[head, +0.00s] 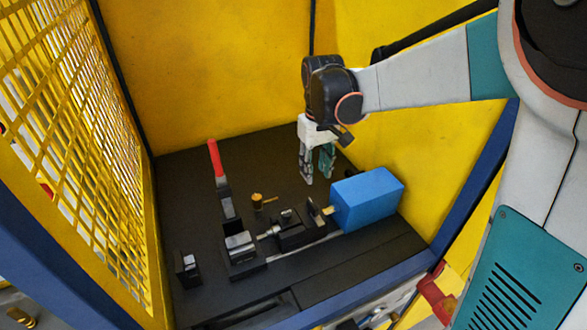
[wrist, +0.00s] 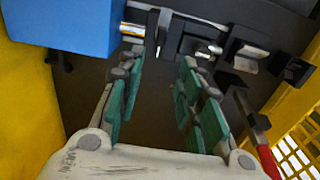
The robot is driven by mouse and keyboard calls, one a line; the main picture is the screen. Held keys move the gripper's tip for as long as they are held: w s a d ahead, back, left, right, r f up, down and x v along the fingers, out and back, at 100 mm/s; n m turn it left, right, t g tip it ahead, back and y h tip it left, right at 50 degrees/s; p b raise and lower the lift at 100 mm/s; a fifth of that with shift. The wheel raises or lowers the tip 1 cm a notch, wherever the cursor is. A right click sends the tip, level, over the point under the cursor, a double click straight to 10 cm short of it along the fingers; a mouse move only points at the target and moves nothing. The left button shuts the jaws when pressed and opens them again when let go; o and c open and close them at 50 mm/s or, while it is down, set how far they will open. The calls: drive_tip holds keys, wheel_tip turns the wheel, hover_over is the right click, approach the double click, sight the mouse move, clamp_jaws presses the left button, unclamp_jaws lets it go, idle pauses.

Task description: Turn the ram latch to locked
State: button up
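My gripper (head: 316,178) hangs fingers-down above the dark bench, behind the blue box (head: 367,199) and the row of fixtures. In the wrist view its two teal-padded fingers (wrist: 162,62) stand apart with nothing between them. A small brass piece with a short side arm (head: 258,200) stands on the bench left of my gripper, apart from it; it may be the ram latch, but I cannot tell for sure. It is not clear in the wrist view. The blue box also shows at the wrist view's upper left (wrist: 68,24).
A red-handled lever (head: 215,160) stands upright at the left. Dark clamp blocks (head: 289,230) line the front of the bench. Yellow walls and a yellow mesh panel (head: 85,130) enclose it. Bare bench lies between brass piece and back wall.

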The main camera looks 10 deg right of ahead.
sight(313, 203)
drive_tip(key=f+b, duration=0.2)
drive_tip(key=f, duration=1.2)
drive_tip(key=shift+w, duration=0.2)
drive_tip(key=shift+c, duration=0.3)
clamp_jaws()
